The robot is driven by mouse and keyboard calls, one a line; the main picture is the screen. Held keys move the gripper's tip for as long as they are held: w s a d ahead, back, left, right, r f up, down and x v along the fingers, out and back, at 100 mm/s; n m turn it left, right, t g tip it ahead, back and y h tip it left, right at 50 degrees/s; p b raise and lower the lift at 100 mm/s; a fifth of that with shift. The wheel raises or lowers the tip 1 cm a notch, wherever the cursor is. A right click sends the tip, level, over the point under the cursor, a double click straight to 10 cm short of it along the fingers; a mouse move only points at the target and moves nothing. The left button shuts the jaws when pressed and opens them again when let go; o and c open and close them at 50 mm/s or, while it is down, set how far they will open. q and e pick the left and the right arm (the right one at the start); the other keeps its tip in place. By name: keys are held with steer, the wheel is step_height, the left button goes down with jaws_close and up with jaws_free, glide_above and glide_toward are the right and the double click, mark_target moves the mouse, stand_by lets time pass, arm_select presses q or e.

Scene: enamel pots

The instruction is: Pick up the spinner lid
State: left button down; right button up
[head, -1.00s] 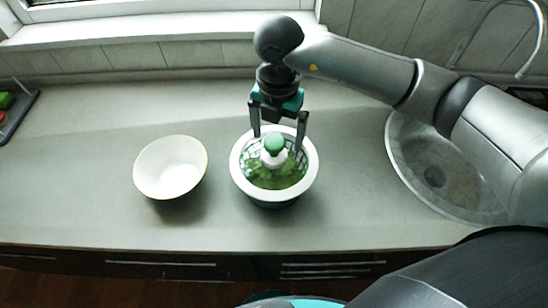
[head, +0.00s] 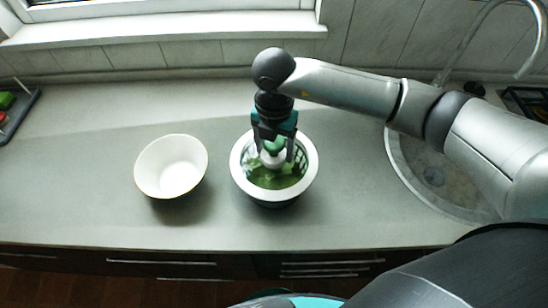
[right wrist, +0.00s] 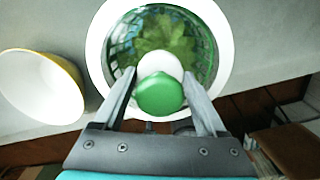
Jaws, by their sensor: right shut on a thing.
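The spinner lid (head: 275,146) shows as a green knob on a white stem, over the middle of the salad spinner (head: 313,176). Whether a clear pane joins the knob to the spinner's white rim, I cannot tell. My right gripper (head: 274,157) points down from above, shut on the lid's knob with a finger on either side. In the right wrist view the green knob (right wrist: 161,94) sits between the fingers. Green leaves show inside the slotted basket. Whether the lid is lifted, I cannot tell. My left gripper is not in view.
A white bowl (head: 171,166) stands on the counter (head: 80,190) left of the spinner, with a clear gap between. A round sink (head: 432,178) lies to the right. A dark tray (head: 18,118) with green and red items is at the far left.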

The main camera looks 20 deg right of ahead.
steer(key=c, duration=0.9)
jaws_close()
steer(key=shift+r, duration=0.15)
